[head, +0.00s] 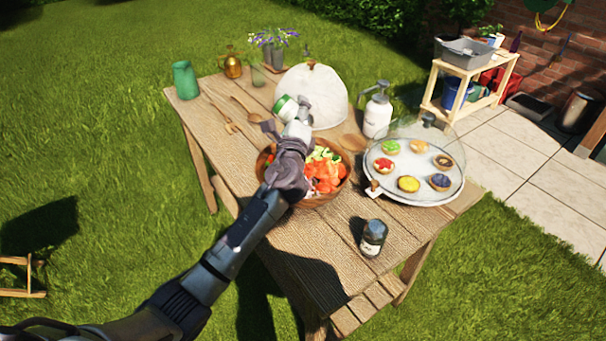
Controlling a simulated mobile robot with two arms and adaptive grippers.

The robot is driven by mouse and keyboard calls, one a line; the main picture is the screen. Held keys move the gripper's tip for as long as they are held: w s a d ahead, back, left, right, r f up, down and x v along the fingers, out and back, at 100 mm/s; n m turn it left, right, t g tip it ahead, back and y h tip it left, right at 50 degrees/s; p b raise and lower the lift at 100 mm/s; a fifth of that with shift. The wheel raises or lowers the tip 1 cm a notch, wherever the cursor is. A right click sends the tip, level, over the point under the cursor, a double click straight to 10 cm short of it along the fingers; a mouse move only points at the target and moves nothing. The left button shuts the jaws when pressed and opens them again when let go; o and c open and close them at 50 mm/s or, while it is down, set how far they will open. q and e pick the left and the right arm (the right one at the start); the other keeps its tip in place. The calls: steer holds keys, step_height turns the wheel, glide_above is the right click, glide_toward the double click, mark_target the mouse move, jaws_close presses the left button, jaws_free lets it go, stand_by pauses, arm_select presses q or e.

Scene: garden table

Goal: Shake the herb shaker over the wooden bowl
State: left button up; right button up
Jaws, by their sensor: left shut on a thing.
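The wooden bowl (327,201) stands on the garden table and holds chopped orange, green and white food. My left arm reaches across the bowl's left part and hides some of it. My left gripper (291,117) is shut on a small green and white container, which looks like the herb shaker (284,107). The shaker is tilted and shows just beyond the bowl's far rim in the picture, in front of a white dome cover. Its height above the table is hard to tell. My right gripper is not in view.
A glass-domed tray (437,198) of small tarts stands right of the bowl. A dark jar (373,238) stands near the front edge. A white pump bottle (377,115), white dome (312,95) and green cup (185,80) stand farther back. The table's (305,245) front left is clear.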

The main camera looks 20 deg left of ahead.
arm_select(q)
step_height(320, 180, up, 4)
steer(key=n+g+h+p, duration=0.1)
steer(key=n+g+p, duration=0.1)
steer(key=n+p, duration=0.4)
steer(key=n+g+h+p, duration=0.2)
steer(key=n+p, duration=0.4)
steer(key=p, duration=0.3)
steer(key=n+g+h+p, duration=0.2)
steer(key=n+p, duration=0.4)
steer(key=p, duration=0.2)
steer(key=shift+s+a+r+g+p, duration=0.1)
steer(key=shift+r+g+p, duration=0.15)
steer(key=shift+g+p, duration=0.05)
steer(key=shift+f+n+h, duration=0.15)
steer(key=shift+n+h, duration=0.45)
steer(key=shift+n, duration=0.5)
